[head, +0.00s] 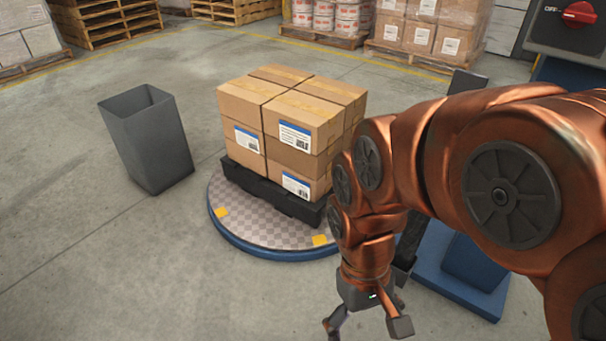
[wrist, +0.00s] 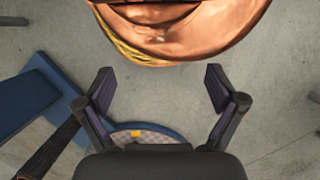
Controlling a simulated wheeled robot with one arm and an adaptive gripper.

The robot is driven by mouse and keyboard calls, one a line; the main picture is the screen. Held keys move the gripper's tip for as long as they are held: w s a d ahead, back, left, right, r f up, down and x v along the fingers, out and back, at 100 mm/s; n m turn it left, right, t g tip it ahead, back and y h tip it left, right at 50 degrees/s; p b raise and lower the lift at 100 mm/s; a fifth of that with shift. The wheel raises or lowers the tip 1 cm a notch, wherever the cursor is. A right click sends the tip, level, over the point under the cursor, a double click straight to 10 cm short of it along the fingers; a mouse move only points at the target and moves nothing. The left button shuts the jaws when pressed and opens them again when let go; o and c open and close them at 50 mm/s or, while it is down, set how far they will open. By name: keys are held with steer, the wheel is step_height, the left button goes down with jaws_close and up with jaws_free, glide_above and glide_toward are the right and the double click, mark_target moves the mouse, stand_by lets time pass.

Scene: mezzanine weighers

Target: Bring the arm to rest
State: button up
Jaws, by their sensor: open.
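My copper-coloured arm reaches in from the right of the head view and bends down at its wrist. My gripper (head: 368,327) hangs at the bottom of the head view, in front of the round turntable (head: 270,232). In the wrist view my gripper (wrist: 160,88) has its two dark fingers spread wide apart, with nothing between them. Below the fingers there is bare concrete floor and a part of the turntable's edge (wrist: 150,130). A copper part of my own body fills the top of the wrist view.
Stacked cartons (head: 285,115) stand on a black pallet (head: 270,190) on the turntable. A grey bin (head: 148,140) stands to the left. A blue base (head: 455,270) lies right of the turntable, partly behind my arm. Loaded pallets line the back.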

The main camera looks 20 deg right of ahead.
step_height(320, 180, up, 32)
steer(key=w+t+p, duration=0.1)
steer(key=t+p, duration=0.1)
steer(key=p, duration=2.7)
steer(key=shift+w+d+f, duration=0.15)
steer(key=shift+d+f, duration=0.1)
steer(key=shift+c, duration=0.3)
